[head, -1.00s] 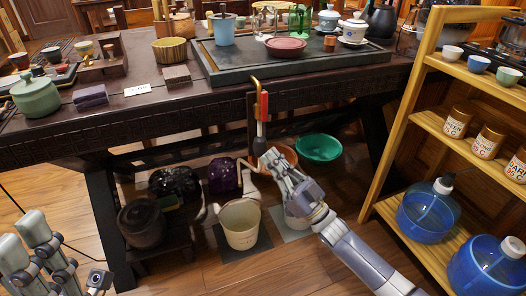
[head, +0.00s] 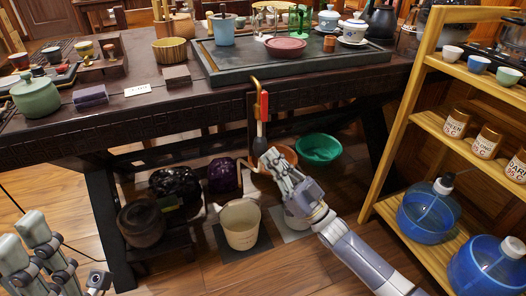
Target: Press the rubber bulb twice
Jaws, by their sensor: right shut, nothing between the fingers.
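A dark rubber bulb (head: 260,145) hangs below the front edge of the dark table, under a red-and-black piece (head: 264,105) and a bent brass tube (head: 256,84). My right gripper (head: 268,157) comes up from the lower right and is shut with nothing in it. Its fingertips are just right of and below the bulb. I cannot tell whether they touch it.
Beneath the table (head: 190,120) stand a cream bucket (head: 240,222), a green basin (head: 318,149) and dark jars (head: 142,222). A wooden shelf (head: 392,150) with blue bottles (head: 428,212) is at the right. Open floor lies in front.

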